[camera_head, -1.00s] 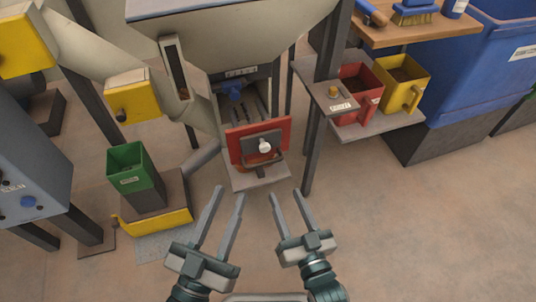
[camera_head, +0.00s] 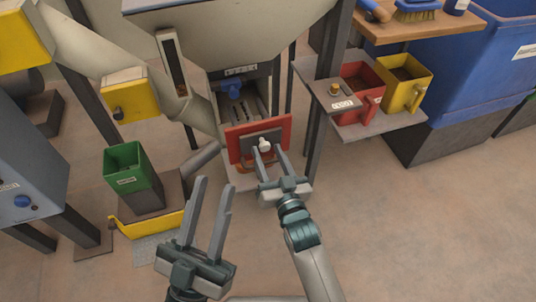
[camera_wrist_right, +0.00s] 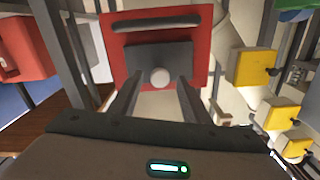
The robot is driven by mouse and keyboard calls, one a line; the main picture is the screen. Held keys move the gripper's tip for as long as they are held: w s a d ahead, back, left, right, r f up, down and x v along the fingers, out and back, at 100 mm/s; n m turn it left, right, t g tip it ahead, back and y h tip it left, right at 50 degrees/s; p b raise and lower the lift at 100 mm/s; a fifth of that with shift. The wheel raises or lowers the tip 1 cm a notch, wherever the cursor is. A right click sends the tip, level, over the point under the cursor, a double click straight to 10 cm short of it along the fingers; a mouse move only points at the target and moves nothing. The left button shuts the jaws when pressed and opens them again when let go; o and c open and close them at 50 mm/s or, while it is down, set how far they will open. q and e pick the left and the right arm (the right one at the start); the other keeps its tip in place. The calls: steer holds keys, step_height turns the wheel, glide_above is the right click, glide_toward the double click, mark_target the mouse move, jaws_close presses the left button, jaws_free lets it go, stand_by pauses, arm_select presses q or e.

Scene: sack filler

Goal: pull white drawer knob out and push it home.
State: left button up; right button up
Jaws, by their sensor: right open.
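The white knob (camera_head: 265,145) sits on a dark plate on the red drawer front (camera_head: 240,143) under the hopper. In the right wrist view the white knob (camera_wrist_right: 160,77) is in front of the red drawer front (camera_wrist_right: 196,62), with a dark handle bar across it. My right gripper (camera_head: 268,149) is open, its fingers pointing at the knob from the near side, one towards each side of it. In the wrist view its fingertips (camera_wrist_right: 160,80) flank the knob with gaps; contact cannot be told. My left gripper (camera_head: 213,182) is open and empty over the floor, left of the right arm.
A green bin (camera_head: 133,166) stands on a yellow-edged base at left. A shelf (camera_head: 385,128) at right holds a red scoop (camera_head: 357,95) and a yellow scoop (camera_head: 404,82), close to a dark post. The floor (camera_head: 420,230) at right is clear.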

mark_target(266, 148)
arm_select(q)
steer(key=shift+r, duration=0.1)
arm_select(e)
steer(key=shift+w, duration=0.2)
